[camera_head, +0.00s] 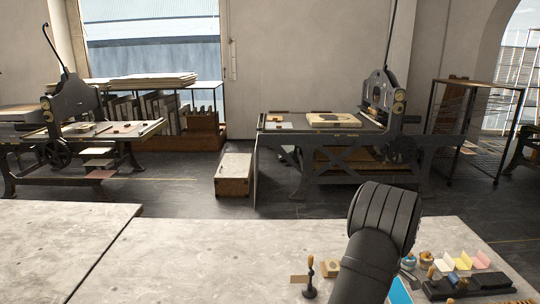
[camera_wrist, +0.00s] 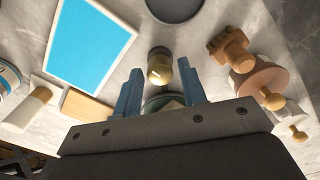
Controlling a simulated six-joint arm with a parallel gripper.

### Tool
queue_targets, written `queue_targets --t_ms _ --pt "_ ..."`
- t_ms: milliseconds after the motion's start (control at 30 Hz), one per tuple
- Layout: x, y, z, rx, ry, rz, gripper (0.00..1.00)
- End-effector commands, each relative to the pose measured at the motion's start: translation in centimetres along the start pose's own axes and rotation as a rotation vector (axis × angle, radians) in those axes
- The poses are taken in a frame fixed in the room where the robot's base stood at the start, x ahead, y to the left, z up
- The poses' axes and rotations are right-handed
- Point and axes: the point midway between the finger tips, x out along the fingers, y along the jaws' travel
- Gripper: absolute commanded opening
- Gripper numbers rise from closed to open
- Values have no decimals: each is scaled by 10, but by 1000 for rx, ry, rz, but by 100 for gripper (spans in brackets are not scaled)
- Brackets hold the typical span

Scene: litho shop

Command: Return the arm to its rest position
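My gripper (camera_wrist: 160,82) shows in the wrist view as two blue fingers set well apart, with nothing gripped between them. A round brass-coloured knob (camera_wrist: 159,62) shows beyond the gap, apart from the fingers as far as I can tell. In the camera_head view my black arm rises over the front of the pale stone-topped table (camera_head: 230,245), right of centre. It bends at a ribbed dark joint. My gripper does not show in that view.
Coloured cards (camera_head: 464,261) and black blocks (camera_head: 490,283) lie right. A blue-faced panel (camera_wrist: 90,45) shows beside the fingers. The table's left half is clear.

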Motion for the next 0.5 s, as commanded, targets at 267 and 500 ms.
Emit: queue_targets --t_ms 267,500 --pt "0 0 0 225 0 0 38" --pt "0 0 0 422 0 0 38"
